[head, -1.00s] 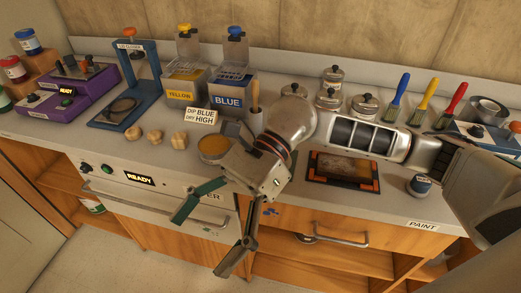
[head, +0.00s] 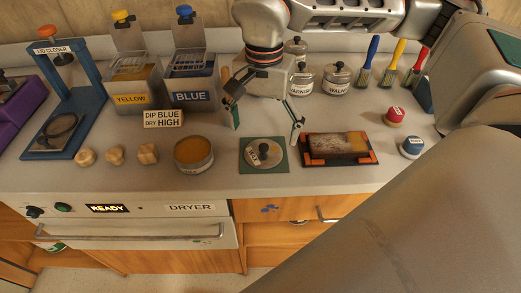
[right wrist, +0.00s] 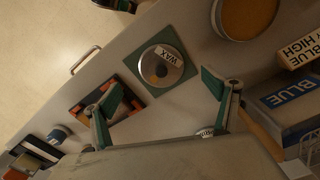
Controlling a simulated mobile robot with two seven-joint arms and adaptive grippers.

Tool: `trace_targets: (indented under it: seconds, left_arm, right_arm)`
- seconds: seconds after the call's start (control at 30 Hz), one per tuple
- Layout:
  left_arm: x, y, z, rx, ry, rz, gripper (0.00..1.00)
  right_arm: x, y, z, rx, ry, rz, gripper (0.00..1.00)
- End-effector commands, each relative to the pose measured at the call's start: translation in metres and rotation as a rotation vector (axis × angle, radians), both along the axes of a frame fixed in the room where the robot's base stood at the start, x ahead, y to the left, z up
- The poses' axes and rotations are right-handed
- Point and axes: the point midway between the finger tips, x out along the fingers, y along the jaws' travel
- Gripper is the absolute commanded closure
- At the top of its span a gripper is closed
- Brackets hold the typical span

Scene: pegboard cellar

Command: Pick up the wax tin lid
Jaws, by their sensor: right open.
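The wax tin lid (head: 255,160) is a round silver disc with a dark centre and a WAX label, lying flat on a green square mat (head: 245,168). The open wax tin (head: 194,154), filled with amber wax, stands just left of the mat. My right gripper (head: 266,130) is open and empty, its fingers spread above and behind the lid, apart from it. In the right wrist view the gripper (right wrist: 162,85) also shows wide open. My left gripper is out of view.
A black-and-orange tray (head: 312,160) holding a brown block stands close right of the mat. Wooden knobs (head: 116,155) lie left of the tin. The yellow and blue dip tanks (head: 190,95) and lidded tins (head: 337,78) stand behind. The counter's front edge is close.

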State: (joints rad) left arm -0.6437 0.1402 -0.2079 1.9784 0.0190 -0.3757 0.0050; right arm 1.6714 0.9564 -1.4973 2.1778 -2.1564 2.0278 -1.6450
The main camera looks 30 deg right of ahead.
Motion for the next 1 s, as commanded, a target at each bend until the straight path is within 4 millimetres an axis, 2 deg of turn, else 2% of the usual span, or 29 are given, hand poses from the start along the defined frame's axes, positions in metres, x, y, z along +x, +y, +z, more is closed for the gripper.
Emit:
trace_targets:
  seconds: [0.4, 0.53, 0.73, 0.77, 1.0]
  left_arm:
    - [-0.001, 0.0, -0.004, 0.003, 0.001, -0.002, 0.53]
    - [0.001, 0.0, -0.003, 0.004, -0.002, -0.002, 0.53]
    - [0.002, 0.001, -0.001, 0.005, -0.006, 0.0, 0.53]
    - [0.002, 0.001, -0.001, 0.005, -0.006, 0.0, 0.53]
    - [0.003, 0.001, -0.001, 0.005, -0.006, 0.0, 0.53]
  right_arm:
    - [0.004, -0.004, -0.052, 0.002, 0.003, -0.002, 0.14]
    - [0.004, -0.004, -0.059, 0.003, 0.0, -0.001, 0.14]
    - [0.004, -0.004, -0.059, 0.003, 0.0, -0.001, 0.14]
    - [0.004, -0.004, -0.059, 0.003, 0.0, -0.001, 0.19]
    - [0.004, -0.004, -0.059, 0.003, 0.0, -0.001, 0.81]
